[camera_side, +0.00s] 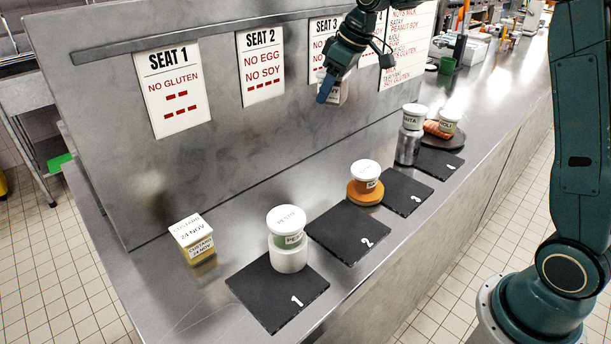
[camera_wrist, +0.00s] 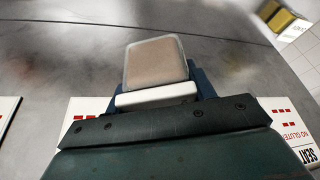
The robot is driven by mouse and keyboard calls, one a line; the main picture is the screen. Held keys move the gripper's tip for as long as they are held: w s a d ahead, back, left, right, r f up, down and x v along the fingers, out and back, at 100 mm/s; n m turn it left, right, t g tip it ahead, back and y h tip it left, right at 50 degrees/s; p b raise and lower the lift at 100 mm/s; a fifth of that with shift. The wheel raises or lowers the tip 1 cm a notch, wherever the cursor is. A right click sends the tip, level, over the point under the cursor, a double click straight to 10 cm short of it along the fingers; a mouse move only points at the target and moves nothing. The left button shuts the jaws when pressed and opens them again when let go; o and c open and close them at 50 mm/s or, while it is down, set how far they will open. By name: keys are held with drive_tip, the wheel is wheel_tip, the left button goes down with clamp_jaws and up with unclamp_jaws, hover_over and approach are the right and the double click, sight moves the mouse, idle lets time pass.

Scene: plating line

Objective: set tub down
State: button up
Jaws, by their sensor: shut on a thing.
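My gripper (camera_side: 328,88) is up in front of the steel back panel, below the SEAT 3 sign, well above the counter. Its blue fingers are shut on a small squarish tub (camera_side: 340,93), partly hidden behind them in the side view. In the wrist view the held tub (camera_wrist: 156,64) shows a pale brownish face and a white lid edge between the fingers (camera_wrist: 158,84). Its label is too small to read. The steel counter (camera_side: 235,262) lies below, with dark mats numbered 1 (camera_side: 255,288), 2 (camera_side: 340,240) and 3 (camera_side: 408,198).
A yellow custard tub (camera_side: 203,250) stands left of mat 1. A pesto tub (camera_side: 287,222) sits on a white cylinder on mat 1. A lidded tub (camera_side: 366,172) rests on an orange disc. Beyond, a raita tub (camera_side: 412,117) tops a metal cylinder, near an aioli tub (camera_side: 448,122).

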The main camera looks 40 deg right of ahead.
wheel_tip(320, 180, down, 20)
drive_tip(key=shift+r, duration=0.1)
idle(1.0)
drive_tip(key=o, duration=1.1)
drive_tip(key=v, duration=1.2)
